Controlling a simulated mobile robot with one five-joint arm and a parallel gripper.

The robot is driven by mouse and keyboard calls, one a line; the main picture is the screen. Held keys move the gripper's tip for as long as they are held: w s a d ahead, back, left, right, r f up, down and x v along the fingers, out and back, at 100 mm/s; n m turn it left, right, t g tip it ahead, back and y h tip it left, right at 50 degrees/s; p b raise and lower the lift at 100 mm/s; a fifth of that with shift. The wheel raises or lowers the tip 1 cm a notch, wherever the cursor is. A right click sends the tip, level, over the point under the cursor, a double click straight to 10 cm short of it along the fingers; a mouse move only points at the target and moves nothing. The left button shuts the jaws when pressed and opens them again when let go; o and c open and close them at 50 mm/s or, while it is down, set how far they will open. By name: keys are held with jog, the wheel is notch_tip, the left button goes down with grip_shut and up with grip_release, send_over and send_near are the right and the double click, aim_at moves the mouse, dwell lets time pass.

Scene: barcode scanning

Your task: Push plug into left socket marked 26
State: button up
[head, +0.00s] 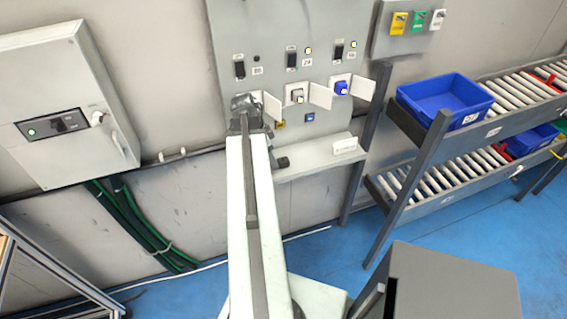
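A grey wall panel (278,22) carries a row of sockets with white flaps swung open. My gripper (245,104) is at the left end of this row, in front of the left socket, which it hides. The left flap (272,106) stands open just right of my gripper. The middle socket (297,95) looks grey, and the right socket (341,88) holds something blue. The small number labels are too small to read surely. No plug shows clearly at my gripper. My arm hides its fingers, so whether it is open or shut on something cannot be seen.
A narrow grey shelf (310,160) juts out below the sockets. A grey cabinet (60,95) hangs at left, with green cables (130,220) below. At right, a roller rack (425,135) holds a blue bin (445,98). Blue floor (340,235) is open in front of the panel.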

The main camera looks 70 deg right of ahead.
aim_at(283, 160)
jog(key=shift+s, duration=0.1)
jog(key=shift+s+d, duration=1.05)
jog(key=shift+s, duration=0.15)
jog(key=b+x, duration=0.3)
jog(key=shift+s+d+f, duration=0.1)
jog(key=shift+s+f, duration=0.05)
grip_shut()
